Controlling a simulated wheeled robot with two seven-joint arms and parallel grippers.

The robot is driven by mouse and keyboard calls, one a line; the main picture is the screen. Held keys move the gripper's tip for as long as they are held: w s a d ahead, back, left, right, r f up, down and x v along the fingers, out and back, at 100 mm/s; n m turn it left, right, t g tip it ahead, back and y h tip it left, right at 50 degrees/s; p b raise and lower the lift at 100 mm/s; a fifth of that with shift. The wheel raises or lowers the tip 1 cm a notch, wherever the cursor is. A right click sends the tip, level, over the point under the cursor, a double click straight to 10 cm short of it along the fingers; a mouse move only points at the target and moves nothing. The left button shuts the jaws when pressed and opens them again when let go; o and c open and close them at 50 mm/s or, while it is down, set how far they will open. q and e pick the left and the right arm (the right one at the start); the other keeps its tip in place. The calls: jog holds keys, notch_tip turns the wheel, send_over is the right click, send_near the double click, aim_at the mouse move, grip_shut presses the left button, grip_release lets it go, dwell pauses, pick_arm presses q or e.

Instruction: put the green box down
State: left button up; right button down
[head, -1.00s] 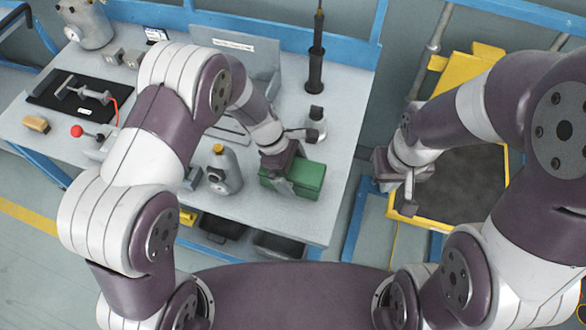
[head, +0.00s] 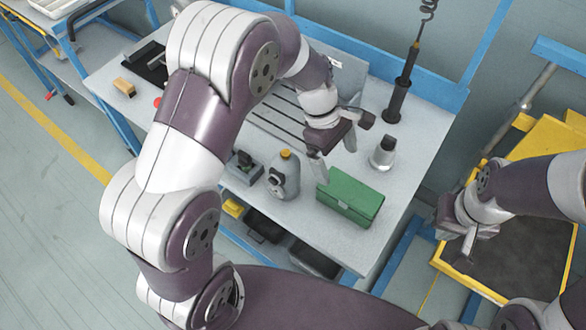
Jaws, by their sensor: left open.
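The green box (head: 350,197) rests on the grey bench top (head: 408,165) near its front right corner. My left gripper (head: 337,164) is open and empty, just behind and above the box, apart from it. My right gripper (head: 458,255) hangs over the left side of the yellow-edged dark tray on the right. Whether its fingers are open cannot be made out.
A grey bottle with a yellow cap (head: 284,176) stands left of the box. A small silver-and-black canister (head: 383,153) stands behind it. A black upright tool (head: 399,95) hangs at the back. The yellow-edged tray (head: 540,200) is at the right.

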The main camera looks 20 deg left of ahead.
pick_arm(q)
jog(key=s+a+r+m+t+y, duration=0.2)
jog(key=s+a+m+y, duration=0.2)
jog(key=s+a+m, duration=0.7)
jog(key=a+m, duration=0.2)
jog(key=m, duration=0.1)
jog(key=shift+r+t, duration=0.2)
jog(key=shift+t, duration=0.1)
jog(key=shift+s+a, duration=0.1)
jog(key=shift+s, duration=0.05)
